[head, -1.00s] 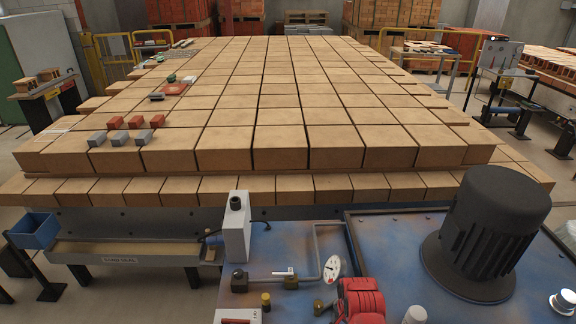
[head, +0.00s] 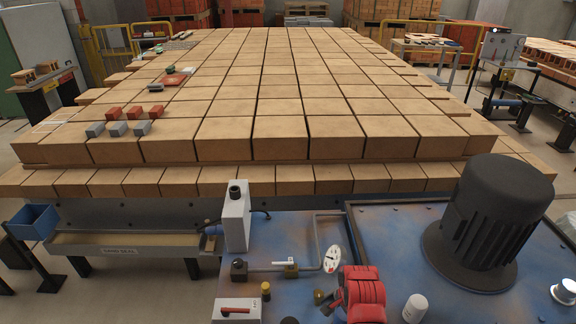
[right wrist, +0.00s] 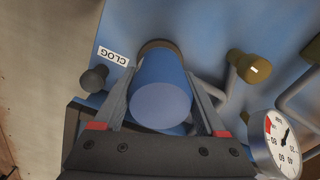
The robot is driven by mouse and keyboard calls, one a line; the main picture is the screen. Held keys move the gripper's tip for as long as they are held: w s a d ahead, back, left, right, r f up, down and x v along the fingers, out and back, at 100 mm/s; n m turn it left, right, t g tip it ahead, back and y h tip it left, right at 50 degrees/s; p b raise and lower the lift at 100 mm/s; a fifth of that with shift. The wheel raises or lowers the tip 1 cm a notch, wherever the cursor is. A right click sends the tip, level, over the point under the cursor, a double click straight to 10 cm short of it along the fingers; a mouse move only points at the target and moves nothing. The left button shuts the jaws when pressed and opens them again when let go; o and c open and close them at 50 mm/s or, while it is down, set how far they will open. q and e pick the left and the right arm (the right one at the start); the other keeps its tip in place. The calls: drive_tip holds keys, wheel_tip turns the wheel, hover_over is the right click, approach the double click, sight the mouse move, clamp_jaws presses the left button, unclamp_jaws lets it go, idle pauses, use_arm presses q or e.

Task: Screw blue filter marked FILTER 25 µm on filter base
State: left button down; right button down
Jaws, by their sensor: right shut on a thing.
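The blue filter (right wrist: 160,100) is a smooth blue cylinder, seen from its round end in the right wrist view. My right gripper (right wrist: 162,108) is shut on it, with a finger along each side. At the filter's far end is a brownish round part (right wrist: 158,44), probably the filter base. I cannot tell whether the two touch or whether the thread is engaged. No marking is readable on the filter. My left gripper is in neither view.
The machine's blue top carries a gauge (head: 332,259), also in the right wrist view (right wrist: 281,144), bent pipes, a brass fitting (right wrist: 246,66) close by, and a CLOG label (right wrist: 113,57). A dark motor (head: 490,222) stands right. Behind lies a wide bed of bricks (head: 280,115).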

drive_tip(key=shift+f+m+b, duration=0.15)
drive_tip(key=shift+m+b, duration=0.35)
drive_tip(key=shift+b, duration=0.15)
unclamp_jaws()
drive_tip(key=shift+r, duration=0.25)
